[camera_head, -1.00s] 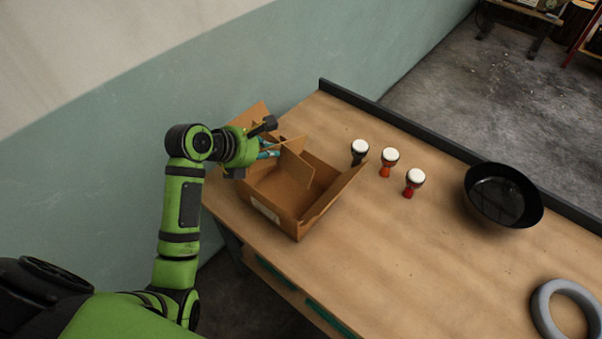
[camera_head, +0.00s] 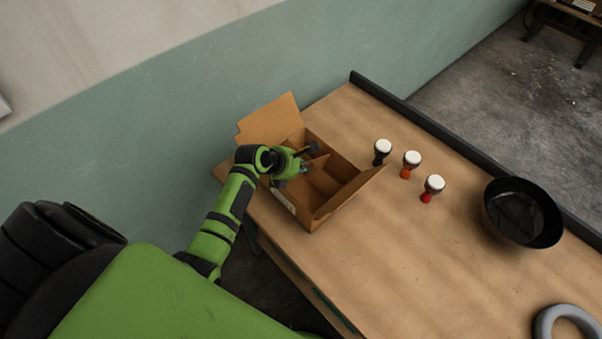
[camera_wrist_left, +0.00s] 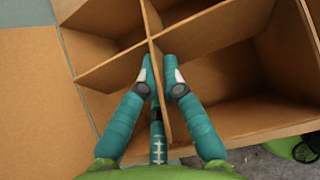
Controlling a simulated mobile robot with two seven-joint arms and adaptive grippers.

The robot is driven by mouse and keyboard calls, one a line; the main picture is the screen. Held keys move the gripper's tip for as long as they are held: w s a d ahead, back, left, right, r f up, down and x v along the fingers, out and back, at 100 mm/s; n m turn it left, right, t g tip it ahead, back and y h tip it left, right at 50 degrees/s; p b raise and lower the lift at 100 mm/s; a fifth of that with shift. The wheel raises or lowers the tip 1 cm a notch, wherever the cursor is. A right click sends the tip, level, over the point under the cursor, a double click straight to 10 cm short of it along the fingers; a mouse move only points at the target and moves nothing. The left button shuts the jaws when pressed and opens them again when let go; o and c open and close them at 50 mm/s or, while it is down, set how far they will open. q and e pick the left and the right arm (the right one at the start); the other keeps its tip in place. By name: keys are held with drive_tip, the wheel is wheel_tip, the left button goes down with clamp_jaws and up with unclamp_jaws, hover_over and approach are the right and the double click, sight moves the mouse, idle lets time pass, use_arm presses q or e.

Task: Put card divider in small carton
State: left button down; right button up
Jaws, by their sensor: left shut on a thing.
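The small carton (camera_head: 347,196) is a brown open box with its flaps folded out, on the left end of the table. The card divider (camera_head: 321,178) is crossed brown panels and sits inside the carton walls. My left gripper (camera_head: 303,164) is over the carton, shut on the divider. In the left wrist view its teal fingertips (camera_wrist_left: 160,73) pinch one panel of the divider (camera_wrist_left: 106,69) close to where the panels cross. The panels part the carton (camera_wrist_left: 252,122) into compartments. Whether the divider's lower edges touch the bottom is hidden. My right gripper is out of view.
Three small goblet drums, black (camera_head: 382,152), orange (camera_head: 411,164) and red (camera_head: 432,187), stand right of the carton. A black bowl (camera_head: 522,212) and a grey ring (camera_head: 567,322) lie farther right. The table's (camera_head: 420,265) middle is bare. A wall is behind.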

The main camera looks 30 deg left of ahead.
sight(304, 175)
use_arm(q)
drive_tip(key=shift+f, duration=2.1)
drive_tip(key=shift+f, duration=0.1)
drive_tip(key=c, duration=1.4)
unclamp_jaws()
drive_tip(key=shift+s+r, duration=0.1)
drive_tip(key=shift+r, duration=0.2)
drive_tip(key=v, duration=1.1)
drive_tip(key=shift+s+r, duration=0.2)
